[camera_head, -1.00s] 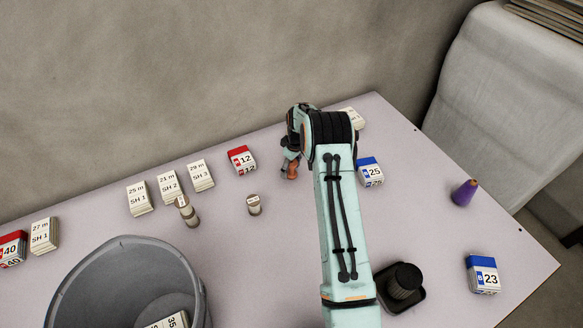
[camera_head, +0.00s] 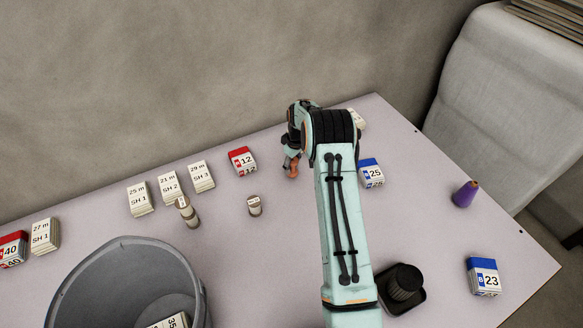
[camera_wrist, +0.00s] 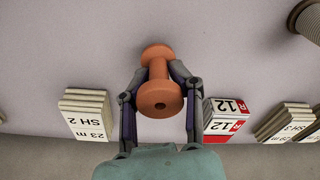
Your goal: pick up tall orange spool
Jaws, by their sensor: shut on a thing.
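The tall orange spool (camera_wrist: 160,100) sits between the fingers of my gripper (camera_wrist: 160,82) in the wrist view. The fingers close on its narrow middle from both sides, and its two wide ends show beyond them. In the head view a small part of the orange spool (camera_head: 293,170) shows just below my gripper (camera_head: 290,158), left of my arm. My arm hides part of the area around it. Whether the spool touches the table is hard to tell.
A red "12" block (camera_head: 241,160) stands left of my gripper, and a blue "25" block (camera_head: 370,173) to the right.

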